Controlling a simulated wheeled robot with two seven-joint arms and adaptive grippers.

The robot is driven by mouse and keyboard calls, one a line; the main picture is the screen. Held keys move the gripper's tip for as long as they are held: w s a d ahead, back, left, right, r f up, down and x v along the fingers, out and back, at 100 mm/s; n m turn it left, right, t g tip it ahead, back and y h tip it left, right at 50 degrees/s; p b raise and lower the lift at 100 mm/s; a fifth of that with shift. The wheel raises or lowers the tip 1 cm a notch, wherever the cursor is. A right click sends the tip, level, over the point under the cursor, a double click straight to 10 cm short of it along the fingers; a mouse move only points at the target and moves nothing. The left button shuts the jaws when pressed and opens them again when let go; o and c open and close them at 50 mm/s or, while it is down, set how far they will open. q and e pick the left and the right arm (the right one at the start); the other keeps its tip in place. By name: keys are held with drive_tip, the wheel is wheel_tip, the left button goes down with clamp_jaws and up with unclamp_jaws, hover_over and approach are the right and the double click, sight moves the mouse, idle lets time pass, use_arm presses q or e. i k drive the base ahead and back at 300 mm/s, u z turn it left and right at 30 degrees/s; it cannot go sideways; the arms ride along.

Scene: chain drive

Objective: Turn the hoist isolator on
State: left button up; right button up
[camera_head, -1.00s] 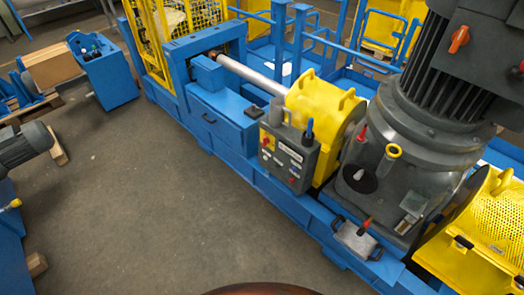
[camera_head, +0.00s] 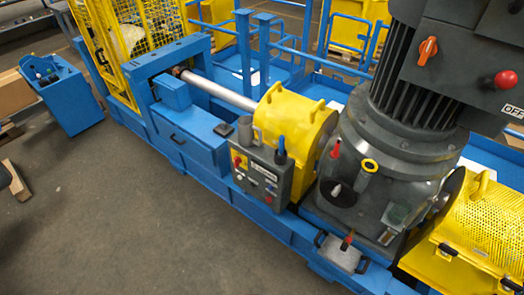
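A grey electrical box (camera_head: 466,62) is on the large dark motor at the upper right. It carries an orange rotary handle (camera_head: 428,50), tilted from vertical, and a red ball knob (camera_head: 505,79). A white label reading OFF (camera_head: 514,110) is below the knob, cut by the right edge. I cannot tell which of these is the hoist isolator. A grey control panel (camera_head: 262,174) with a red knob on yellow and small labels, too small to read, stands beside the yellow guard. Neither of my grippers is in view.
The motor (camera_head: 375,140) stands on a long blue frame (camera_head: 195,165). A yellow guard (camera_head: 293,125) covers the shaft, and a perforated yellow guard (camera_head: 480,235) is at the lower right. Blue railings stand behind.

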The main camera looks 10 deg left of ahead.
sight(237, 160)
drive_tip(key=i, duration=1.05)
drive_tip(key=u, duration=0.35)
